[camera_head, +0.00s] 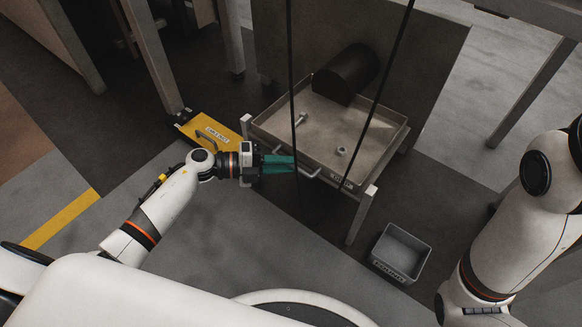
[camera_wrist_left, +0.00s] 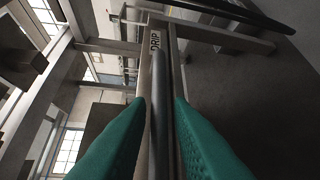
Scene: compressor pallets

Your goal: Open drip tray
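The drip tray (camera_head: 322,115) is a shallow beige metal tray on a light frame, with a bar handle (camera_head: 309,174) and a label on its front side. My left gripper (camera_head: 294,164), with green fingers, is at the left end of this handle. In the left wrist view the open fingers (camera_wrist_left: 160,100) lie on either side of a grey bar (camera_wrist_left: 160,75), with narrow gaps visible. The label reading DRIP (camera_wrist_left: 155,41) is beyond them. Whether the fingertips reach past the bar is unclear. My right arm shows at the right, but its gripper is out of view.
A small bolt-like part (camera_head: 300,119) and a nut-like part (camera_head: 341,151) lie inside. Two thin black lines cross in front. A grey bin (camera_head: 401,252) is on the floor at right; a yellow labelled plate (camera_head: 212,132) is at left.

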